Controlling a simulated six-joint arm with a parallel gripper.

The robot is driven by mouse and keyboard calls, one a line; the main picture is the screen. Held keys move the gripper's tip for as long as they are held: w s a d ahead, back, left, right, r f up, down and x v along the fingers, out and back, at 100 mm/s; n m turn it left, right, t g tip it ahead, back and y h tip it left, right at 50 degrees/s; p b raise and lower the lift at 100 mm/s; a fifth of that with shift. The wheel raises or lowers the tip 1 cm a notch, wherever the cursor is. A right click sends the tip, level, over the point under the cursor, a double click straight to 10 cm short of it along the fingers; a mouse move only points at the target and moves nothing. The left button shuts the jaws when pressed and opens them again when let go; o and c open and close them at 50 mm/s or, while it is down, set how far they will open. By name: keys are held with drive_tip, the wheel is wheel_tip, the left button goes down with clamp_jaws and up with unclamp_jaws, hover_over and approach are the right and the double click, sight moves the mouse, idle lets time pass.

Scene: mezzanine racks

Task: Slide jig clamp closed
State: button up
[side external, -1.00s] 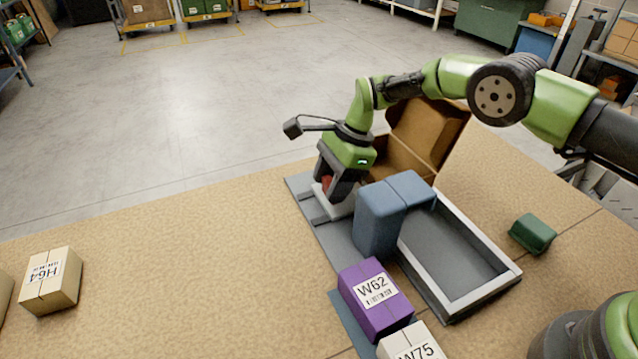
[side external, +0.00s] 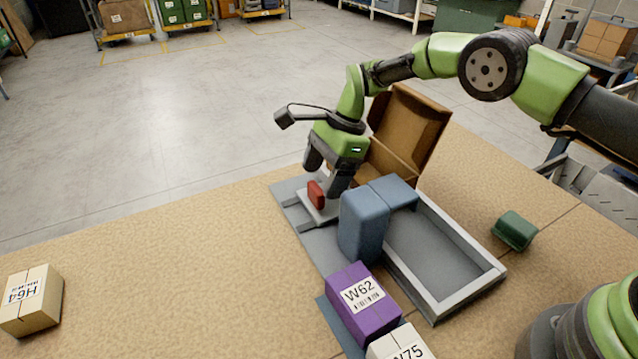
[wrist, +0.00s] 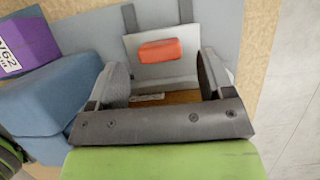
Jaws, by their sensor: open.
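The jig clamp has a grey base (side external: 283,188) with rails and a pale sliding plate (side external: 322,213) with a red block (side external: 315,194) standing on it. My gripper (side external: 323,180) is open above the red block, tilted, with its fingers apart. In the wrist view the red block (wrist: 160,50) lies ahead of the gap between the fingertips of my gripper (wrist: 163,72), untouched. The pale plate (wrist: 145,72) lies under it on the grey base (wrist: 205,25). The plate's near end is partly hidden by my gripper.
A blue block (side external: 362,228) stands close beside the plate, near a grey-rimmed tray (side external: 455,300). An open cardboard box (side external: 408,125) stands behind. A purple W62 box (side external: 362,303) and a white box (side external: 400,345) are in front. A green block (side external: 514,230) lies right.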

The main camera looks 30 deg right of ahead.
drive_tip(key=v, duration=0.7)
drive_tip(key=shift+r, duration=0.1)
drive_tip(key=s+d+r+n+t, duration=0.25)
drive_tip(key=s+r, duration=0.25)
drive_tip(key=r, duration=0.4)
drive_tip(key=s+d+r+n+t, duration=0.15)
drive_tip(key=s+r+n, duration=0.3)
drive_tip(key=r, duration=0.45)
drive_tip(key=s+d+n+t+h, duration=0.1)
drive_tip(key=s+d+n, duration=0.1)
drive_tip(key=s, duration=0.8)
drive_tip(key=s+d+n+t+h, duration=0.1)
drive_tip(key=s+d+n+t, duration=0.1)
drive_tip(key=s+n, duration=0.3)
drive_tip(key=s+d, duration=0.1)
drive_tip(key=s, duration=0.3)
drive_tip(key=shift+s+r, duration=0.25)
drive_tip(key=shift+s, duration=0.1)
